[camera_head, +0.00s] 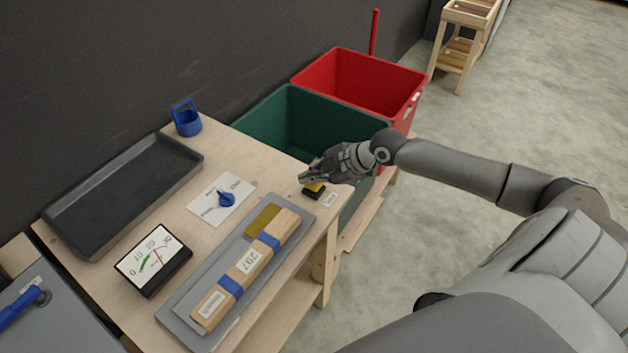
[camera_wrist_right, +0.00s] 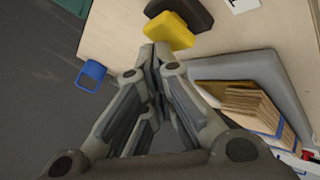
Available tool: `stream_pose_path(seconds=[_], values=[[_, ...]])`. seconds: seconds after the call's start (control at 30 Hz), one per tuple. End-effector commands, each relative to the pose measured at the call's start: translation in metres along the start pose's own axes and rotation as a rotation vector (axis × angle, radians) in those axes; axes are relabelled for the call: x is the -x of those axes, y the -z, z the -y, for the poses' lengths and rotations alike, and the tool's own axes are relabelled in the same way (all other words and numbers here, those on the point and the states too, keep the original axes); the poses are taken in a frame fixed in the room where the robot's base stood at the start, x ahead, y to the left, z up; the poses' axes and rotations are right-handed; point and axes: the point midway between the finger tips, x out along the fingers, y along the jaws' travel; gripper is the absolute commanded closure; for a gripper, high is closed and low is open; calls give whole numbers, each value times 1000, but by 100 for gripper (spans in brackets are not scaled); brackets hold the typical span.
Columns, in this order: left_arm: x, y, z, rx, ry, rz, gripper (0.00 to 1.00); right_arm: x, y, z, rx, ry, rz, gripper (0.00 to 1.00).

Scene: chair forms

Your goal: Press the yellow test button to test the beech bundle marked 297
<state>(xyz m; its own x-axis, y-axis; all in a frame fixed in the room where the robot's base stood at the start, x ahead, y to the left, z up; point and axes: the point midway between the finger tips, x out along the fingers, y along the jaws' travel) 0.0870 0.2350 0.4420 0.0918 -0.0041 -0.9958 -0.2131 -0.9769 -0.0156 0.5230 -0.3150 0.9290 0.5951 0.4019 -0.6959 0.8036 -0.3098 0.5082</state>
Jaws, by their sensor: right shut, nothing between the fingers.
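The beech bundle (camera_head: 262,252) lies on a grey plate (camera_head: 184,310) on the wooden table. It has blue bands and labels reading 297 and Beech; its end shows in the wrist view (camera_wrist_right: 250,108). The yellow test button (camera_head: 315,187) sits on a small black base (camera_head: 312,195) near the table's right edge, and shows in the wrist view (camera_wrist_right: 168,32). My right gripper (camera_head: 302,179) is shut and empty, its tips right by the button. Its fingertips (camera_wrist_right: 153,50) appear just short of the yellow; I cannot tell if they touch. My left gripper is not in view.
A meter (camera_head: 152,259) with a needle and a blue knob (camera_head: 227,199) on a white card stand on the table. A black tray (camera_head: 125,195) lies behind, with a blue padlock-shaped item (camera_head: 187,121). Green (camera_head: 290,110) and red (camera_head: 345,72) bins stand beyond.

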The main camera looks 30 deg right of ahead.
Motion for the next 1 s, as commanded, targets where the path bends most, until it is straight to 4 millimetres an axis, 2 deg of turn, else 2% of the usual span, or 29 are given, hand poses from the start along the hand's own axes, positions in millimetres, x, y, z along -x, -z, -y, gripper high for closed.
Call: stream_pose_path(seconds=[0.57,1.0], values=[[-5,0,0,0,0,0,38,-6,-5,5,-1,3,2,100],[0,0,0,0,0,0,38,-1,-2,2,-1,3,2,100]])
